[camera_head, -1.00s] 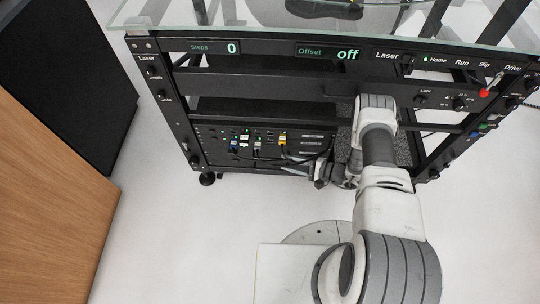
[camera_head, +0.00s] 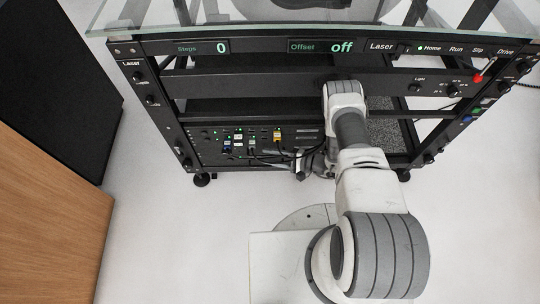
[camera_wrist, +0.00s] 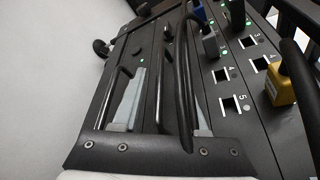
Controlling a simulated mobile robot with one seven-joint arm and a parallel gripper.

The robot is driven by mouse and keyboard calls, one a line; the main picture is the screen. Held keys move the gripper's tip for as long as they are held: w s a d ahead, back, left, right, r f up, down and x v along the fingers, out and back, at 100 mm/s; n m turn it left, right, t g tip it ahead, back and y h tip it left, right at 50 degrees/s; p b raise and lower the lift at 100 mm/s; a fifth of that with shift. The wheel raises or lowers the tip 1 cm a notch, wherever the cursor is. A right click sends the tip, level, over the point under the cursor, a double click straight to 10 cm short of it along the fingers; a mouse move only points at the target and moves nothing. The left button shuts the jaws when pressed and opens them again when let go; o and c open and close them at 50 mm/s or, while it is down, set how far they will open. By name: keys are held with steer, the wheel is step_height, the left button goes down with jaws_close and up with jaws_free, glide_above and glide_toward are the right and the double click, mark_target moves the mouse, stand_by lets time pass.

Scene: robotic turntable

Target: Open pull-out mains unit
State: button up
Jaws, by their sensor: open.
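A black rack panel with sockets, plugs and green lights (camera_head: 255,145) fills the lower front of the turntable frame. It also shows close up and turned sideways in the wrist view (camera_wrist: 205,60). I cannot tell for certain which part of it is the mains unit; plain black strips (camera_wrist: 140,52) with small dark knobs lie on the caster side. My gripper (camera_wrist: 166,103) is open in front of these strips, with its grey finger faces apart. Dark curved bars or cables (camera_wrist: 184,80) pass between the fingers. Contact is unclear.
A caster (camera_head: 203,180) stands below the rack's left corner. A wooden-sided cabinet (camera_head: 45,220) is at the left. The pale floor between is clear.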

jaws_close()
stand_by(1.3)
